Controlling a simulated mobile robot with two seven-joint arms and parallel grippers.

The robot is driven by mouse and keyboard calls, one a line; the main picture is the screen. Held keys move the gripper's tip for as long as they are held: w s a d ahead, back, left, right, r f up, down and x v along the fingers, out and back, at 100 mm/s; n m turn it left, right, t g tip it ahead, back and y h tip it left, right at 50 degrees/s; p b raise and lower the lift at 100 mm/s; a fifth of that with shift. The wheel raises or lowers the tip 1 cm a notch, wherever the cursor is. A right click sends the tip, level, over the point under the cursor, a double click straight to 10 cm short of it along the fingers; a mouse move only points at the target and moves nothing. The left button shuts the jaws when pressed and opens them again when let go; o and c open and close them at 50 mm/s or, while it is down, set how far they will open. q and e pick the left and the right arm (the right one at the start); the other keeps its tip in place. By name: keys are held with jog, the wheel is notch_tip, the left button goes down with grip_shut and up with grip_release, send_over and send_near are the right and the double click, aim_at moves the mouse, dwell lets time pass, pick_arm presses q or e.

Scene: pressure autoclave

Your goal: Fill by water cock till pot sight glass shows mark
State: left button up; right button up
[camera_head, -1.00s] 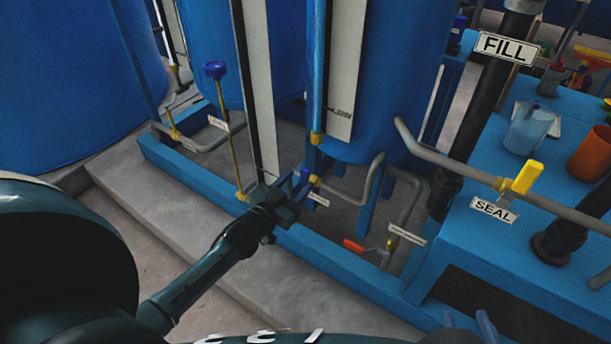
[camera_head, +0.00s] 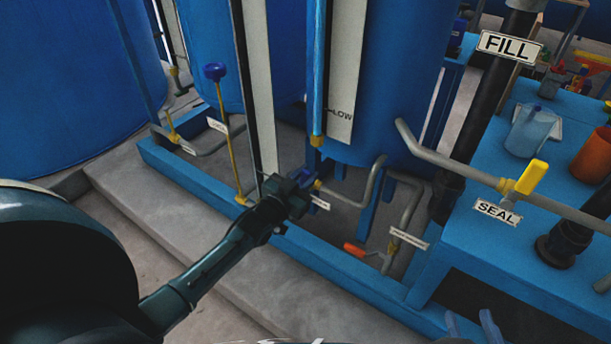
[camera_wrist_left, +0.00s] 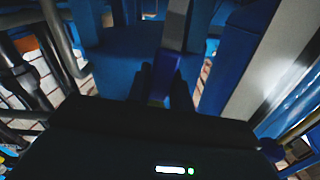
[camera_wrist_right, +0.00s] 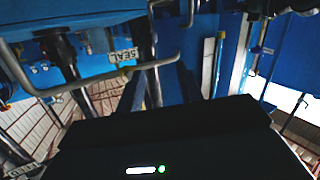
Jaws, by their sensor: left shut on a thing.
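My left gripper (camera_head: 298,188) is shut on the blue handle of a cock low in front of the blue pot (camera_head: 385,80). The blue handle (camera_wrist_left: 164,72) shows between the dark fingers in the left wrist view. The pot's sight glass (camera_head: 316,70) is a bright blue upright tube ending in a yellow fitting. Beside it, a white board (camera_head: 344,70) carries a LOW mark (camera_head: 342,114). The tube's top is out of view and I cannot make out a water level. My right gripper (camera_head: 471,326) shows at the bottom edge, fingertips apart and empty.
A yellow-handled valve (camera_head: 530,177) sits above a SEAL sign (camera_head: 497,212). A FILL sign (camera_head: 509,47) hangs on a black pipe. A red-handled cock (camera_head: 354,248) and a blue-knobbed rod (camera_head: 226,130) flank my left gripper. A clear jug (camera_head: 530,130) stands on the blue bench.

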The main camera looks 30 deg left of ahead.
pick_arm(q)
grip_shut()
jog(key=shift+a, duration=0.1)
jog(key=shift+a+r+n+p, duration=0.2)
jog(key=shift+a+n+p, duration=0.1)
jog(key=shift+n+p, duration=0.15)
jog(key=shift+w+a+f+n, duration=0.1)
jog(key=shift+a+n, duration=0.4)
jog(key=shift+n, duration=0.15)
pick_arm(e)
jog(key=shift+s+d+g, duration=0.1)
jog(key=shift+d+g, duration=0.1)
jog(key=shift+g, duration=0.2)
pick_arm(q)
jog(key=o, duration=0.6)
grip_release()
jog(key=shift+o, duration=0.2)
